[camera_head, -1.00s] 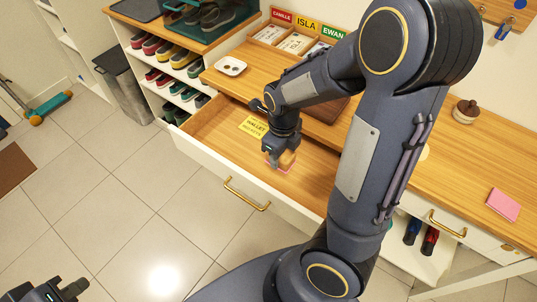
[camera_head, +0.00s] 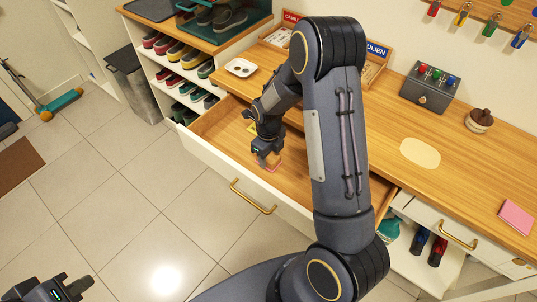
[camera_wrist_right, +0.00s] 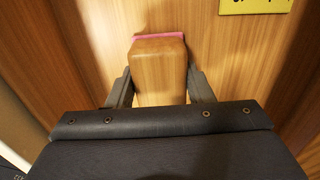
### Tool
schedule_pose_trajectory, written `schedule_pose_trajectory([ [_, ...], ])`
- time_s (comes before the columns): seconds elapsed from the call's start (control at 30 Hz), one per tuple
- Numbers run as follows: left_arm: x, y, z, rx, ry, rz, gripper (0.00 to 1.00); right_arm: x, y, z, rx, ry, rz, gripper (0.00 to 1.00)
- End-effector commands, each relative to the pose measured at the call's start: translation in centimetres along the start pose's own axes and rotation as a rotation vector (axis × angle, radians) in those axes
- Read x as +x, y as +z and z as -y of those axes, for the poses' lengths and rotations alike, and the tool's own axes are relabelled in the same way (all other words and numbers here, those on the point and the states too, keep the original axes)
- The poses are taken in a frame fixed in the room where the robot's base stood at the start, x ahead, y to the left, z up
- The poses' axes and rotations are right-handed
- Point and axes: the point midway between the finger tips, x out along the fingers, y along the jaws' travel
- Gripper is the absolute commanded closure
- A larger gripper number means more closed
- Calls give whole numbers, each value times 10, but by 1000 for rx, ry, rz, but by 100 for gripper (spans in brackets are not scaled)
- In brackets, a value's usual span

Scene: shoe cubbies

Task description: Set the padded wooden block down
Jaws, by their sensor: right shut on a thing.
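My right gripper (camera_head: 265,160) is inside the open drawer, pointing down. In the right wrist view its two fingers are shut on the sides of the padded wooden block (camera_wrist_right: 158,68), a wooden piece with a pink pad at its far end. In the head view the block mostly hides behind the gripper, and a pink edge shows just below it. The block is at or close to the drawer floor (camera_head: 215,135); I cannot tell whether it touches. My left gripper (camera_head: 75,290) is at the bottom left over the tiled floor, with nothing seen in it.
A yellow label (camera_wrist_right: 255,5) lies on the drawer floor near the block. The drawer's front wall (camera_head: 245,188) with a brass handle borders it. A white tray (camera_head: 240,67) sits on the counter. A pink pad (camera_head: 516,217) lies at the counter's right. Shoe shelves stand at left.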

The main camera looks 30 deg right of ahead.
Motion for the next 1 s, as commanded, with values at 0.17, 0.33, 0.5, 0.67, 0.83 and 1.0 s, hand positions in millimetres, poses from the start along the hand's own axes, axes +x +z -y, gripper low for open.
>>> schedule_pose_trajectory([
  [0.17, 0, 0, 0, 0, 0, 0, 100, -1, 0, 0, 0, -1, 1, 77],
  [0.33, 2, 1, 1, 0, 0, 0, 100, 3, 0, 0, 0, 0, 1, 50],
  [0.5, 2, 1, 1, 0, 0, 0, 100, 2, 0, 0, 0, 0, 1, 31],
  [0.67, 2, 1, 1, 0, 0, 0, 100, 2, 0, 0, 0, 0, 1, 31],
  [0.83, -3, -1, -1, 0, 0, 0, 100, -4, 0, 0, 0, 0, 2, 31],
  [1.0, -2, -1, -1, 0, 0, 0, 100, -28, 2, 0, 0, -3, 6, 31],
])
